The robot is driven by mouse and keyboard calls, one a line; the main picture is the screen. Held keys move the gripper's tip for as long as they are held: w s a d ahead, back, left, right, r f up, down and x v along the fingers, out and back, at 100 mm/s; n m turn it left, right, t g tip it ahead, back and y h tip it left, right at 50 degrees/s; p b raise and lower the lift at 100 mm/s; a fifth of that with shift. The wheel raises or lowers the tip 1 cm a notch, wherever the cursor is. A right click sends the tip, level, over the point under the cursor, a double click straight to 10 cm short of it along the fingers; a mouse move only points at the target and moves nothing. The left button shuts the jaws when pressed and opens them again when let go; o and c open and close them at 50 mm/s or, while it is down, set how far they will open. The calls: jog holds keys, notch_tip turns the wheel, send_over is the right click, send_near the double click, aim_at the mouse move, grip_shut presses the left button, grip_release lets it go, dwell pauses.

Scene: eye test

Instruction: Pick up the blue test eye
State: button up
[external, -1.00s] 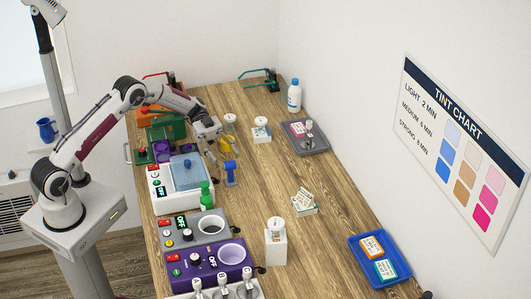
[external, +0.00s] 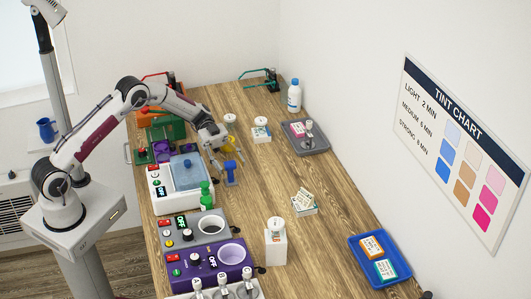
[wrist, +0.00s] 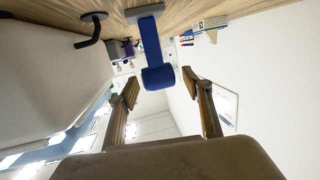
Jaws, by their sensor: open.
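The blue test eye (external: 230,177) stands upright on the wooden bench, right of the white unit with the blue lid. In the wrist view it shows as a blue post and rounded head (wrist: 158,78) on a grey base. My gripper (external: 231,155) is open and empty, just behind and above the blue test eye in the external view. In the wrist view the open fingers (wrist: 160,86) frame the blue head, which appears between and just beyond the fingertips. I cannot tell whether a finger touches it.
The white unit with the blue lid (external: 186,168) and a green bottle-like piece (external: 206,192) stand close on the left. A white block with a card (external: 261,131) and a grey tray (external: 320,146) lie behind right. Bare bench (external: 275,175) is to the right.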

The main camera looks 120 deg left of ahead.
grip_shut()
jog(key=shift+r, duration=0.1)
jog(key=shift+r, duration=4.95)
